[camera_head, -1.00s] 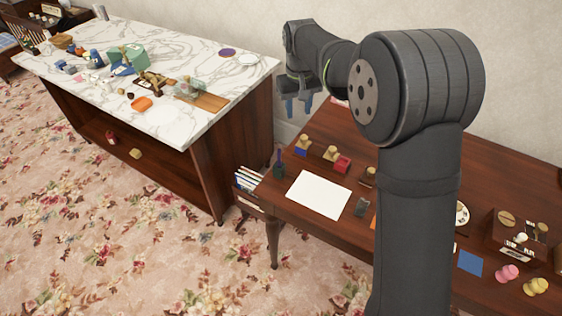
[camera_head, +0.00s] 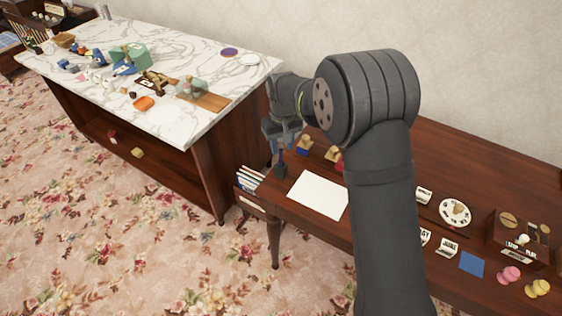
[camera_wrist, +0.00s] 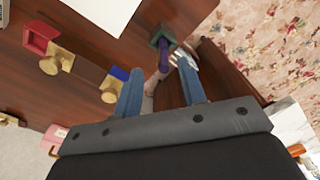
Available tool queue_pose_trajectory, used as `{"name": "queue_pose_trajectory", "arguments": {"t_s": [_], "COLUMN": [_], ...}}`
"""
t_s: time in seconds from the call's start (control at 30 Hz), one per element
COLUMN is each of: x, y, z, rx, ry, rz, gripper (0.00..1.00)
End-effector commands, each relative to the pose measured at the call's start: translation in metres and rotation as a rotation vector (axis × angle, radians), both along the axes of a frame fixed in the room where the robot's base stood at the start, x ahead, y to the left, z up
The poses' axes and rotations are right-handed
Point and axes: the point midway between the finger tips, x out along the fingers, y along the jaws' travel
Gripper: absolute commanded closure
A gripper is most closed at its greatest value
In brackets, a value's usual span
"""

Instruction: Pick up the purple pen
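The purple pen (camera_wrist: 163,58) stands in a small dark green holder (camera_wrist: 160,38) at the near left corner of the wooden desk. In the wrist view it shows in the gap between my two blue fingers, towards their tips. In the head view the pen (camera_head: 281,157) and holder (camera_head: 280,171) are just below my gripper (camera_head: 280,142), with the pen's upper part close to the fingers. My gripper (camera_wrist: 162,68) is open, with its fingers apart. I cannot tell how deep the pen sits between them, and no contact is visible.
Stamps with wooden handles (camera_head: 304,142) stand on the desk close to my gripper. A white paper sheet (camera_head: 318,194) lies in front of them. Books (camera_head: 249,179) are beside the desk's left edge. A marble-topped counter (camera_head: 190,50) stands to the left.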

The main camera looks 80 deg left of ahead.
Motion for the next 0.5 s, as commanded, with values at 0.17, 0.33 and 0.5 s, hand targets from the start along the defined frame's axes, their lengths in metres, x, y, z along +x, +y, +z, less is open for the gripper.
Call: {"name": "queue_pose_trajectory", "arguments": {"t_s": [0.17,0.33,0.5], "x": [-0.002,-0.005,-0.005], "y": [-0.003,-0.005,-0.005], "z": [-0.015,-0.042,-0.052], "rx": [-0.003,-0.003,0.000], "ry": [0.000,0.001,0.000], "rz": [0.000,0.000,0.000], "gripper": [0.62,0.62,0.62]}}
